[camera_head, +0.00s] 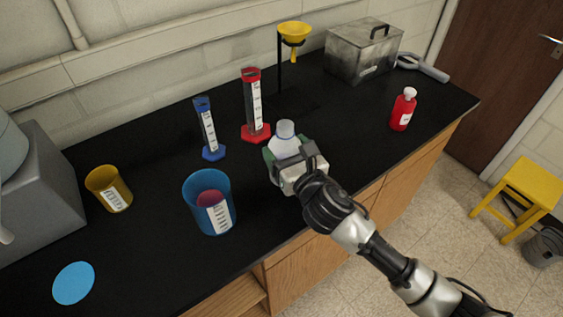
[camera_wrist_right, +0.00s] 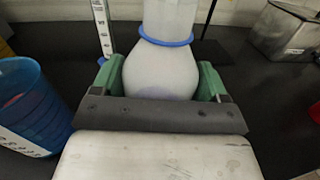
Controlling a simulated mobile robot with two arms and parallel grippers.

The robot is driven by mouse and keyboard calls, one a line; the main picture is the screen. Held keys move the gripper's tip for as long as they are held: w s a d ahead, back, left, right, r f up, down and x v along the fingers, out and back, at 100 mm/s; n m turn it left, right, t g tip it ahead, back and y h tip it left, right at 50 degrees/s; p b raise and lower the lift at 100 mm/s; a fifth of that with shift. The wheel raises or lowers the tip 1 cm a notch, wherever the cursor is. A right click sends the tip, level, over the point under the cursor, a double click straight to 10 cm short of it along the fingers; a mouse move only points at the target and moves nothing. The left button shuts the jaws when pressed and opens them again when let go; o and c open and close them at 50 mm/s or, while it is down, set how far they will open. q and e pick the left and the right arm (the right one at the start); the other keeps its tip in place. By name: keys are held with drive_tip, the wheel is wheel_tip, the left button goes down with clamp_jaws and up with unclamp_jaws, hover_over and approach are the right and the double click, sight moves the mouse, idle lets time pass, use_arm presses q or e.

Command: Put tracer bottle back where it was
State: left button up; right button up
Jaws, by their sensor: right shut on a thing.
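A pale translucent bottle (camera_head: 285,138) stands upright in my right gripper (camera_head: 288,157), over the middle of the black counter. The right gripper is shut on it. In the right wrist view, the green fingers sit on both sides of the rounded bottle (camera_wrist_right: 162,70), below a blue ring at its neck. Its base is hidden by the gripper, so I cannot tell whether it touches the counter. A red bottle (camera_head: 403,110) with a white cap and label stands apart at the right of the counter. My left gripper is not in view.
A blue beaker (camera_head: 222,212) with reddish contents is close left of the gripper. Blue (camera_head: 208,130) and red (camera_head: 252,105) cylinders stand behind. A yellow beaker (camera_head: 108,190), blue disc (camera_head: 74,283), funnel stand (camera_head: 280,65) and metal box (camera_head: 362,50) are farther off. Counter left of the red bottle is clear.

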drive_tip(key=shift+a+f, duration=0.2)
drive_tip(key=shift+a, duration=0.2)
drive_tip(key=shift+w+a+f, duration=0.1)
drive_tip(key=shift+f, duration=0.1)
wheel_tip(320, 180, down, 4)
drive_tip(key=shift+r, duration=0.1)
drive_tip(key=shift+f, duration=0.2)
drive_tip(key=o, duration=1.1)
drive_tip(key=shift+r, duration=0.1)
